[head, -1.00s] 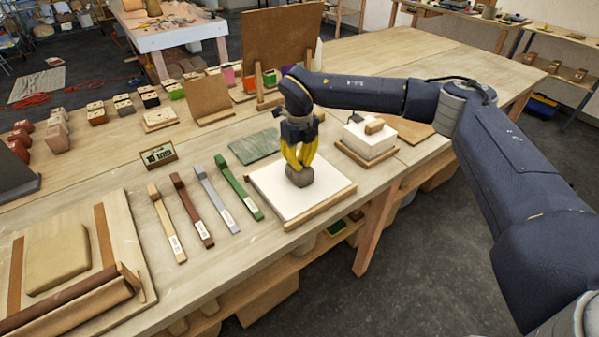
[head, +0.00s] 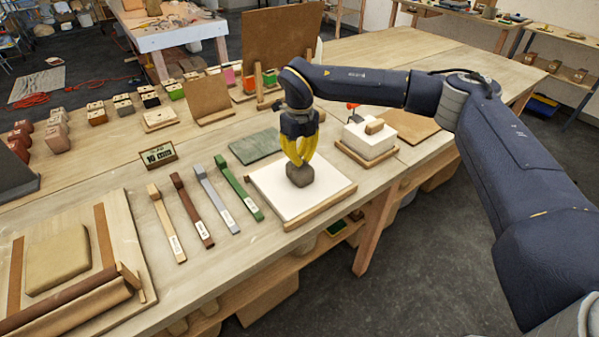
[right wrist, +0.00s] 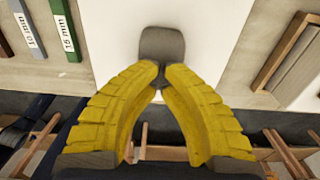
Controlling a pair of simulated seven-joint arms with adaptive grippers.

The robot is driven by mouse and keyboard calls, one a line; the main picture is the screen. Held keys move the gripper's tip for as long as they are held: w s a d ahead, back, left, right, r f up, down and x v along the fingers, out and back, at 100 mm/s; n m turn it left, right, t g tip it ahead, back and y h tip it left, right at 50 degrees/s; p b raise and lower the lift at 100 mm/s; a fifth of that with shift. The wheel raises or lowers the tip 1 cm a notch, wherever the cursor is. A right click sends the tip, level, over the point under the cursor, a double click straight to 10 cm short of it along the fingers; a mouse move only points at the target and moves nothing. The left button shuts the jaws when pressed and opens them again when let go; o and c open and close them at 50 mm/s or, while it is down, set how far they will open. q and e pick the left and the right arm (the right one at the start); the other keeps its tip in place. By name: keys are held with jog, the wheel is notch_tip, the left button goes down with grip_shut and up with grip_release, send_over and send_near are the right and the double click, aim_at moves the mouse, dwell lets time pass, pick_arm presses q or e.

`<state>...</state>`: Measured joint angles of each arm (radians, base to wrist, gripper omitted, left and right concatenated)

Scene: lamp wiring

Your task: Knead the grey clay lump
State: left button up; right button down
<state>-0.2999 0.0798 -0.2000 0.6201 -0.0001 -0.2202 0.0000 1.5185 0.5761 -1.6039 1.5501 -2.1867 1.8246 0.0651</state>
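The grey clay lump (head: 300,176) sits on a white board (head: 270,187) with a wooden front edge. It is a small, rounded block. My right gripper (head: 298,163) points down just above the lump, its yellow fingers drawn together and their tips at or just over its top. In the right wrist view, the fingertips (right wrist: 162,68) nearly meet, and the clay lump (right wrist: 162,44) shows beyond them, not clearly held between them. Whether the tips touch the clay I cannot tell. My left gripper is not in view.
Several labelled thickness strips (head: 208,200) lie left of the board, with a green-grey slab (head: 255,146) behind them. A white block on a wooden base (head: 368,139) stands to the right. A wooden board with a clay slab (head: 58,256) is at the front left.

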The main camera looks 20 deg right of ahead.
jog(key=shift+f, duration=1.05)
dwell(0.4)
jog(key=shift+r, duration=1.05)
jog(key=shift+f, duration=1.2)
jog(key=shift+r, duration=0.15)
jog(key=shift+r, duration=1)
jog(key=shift+r, duration=3.05)
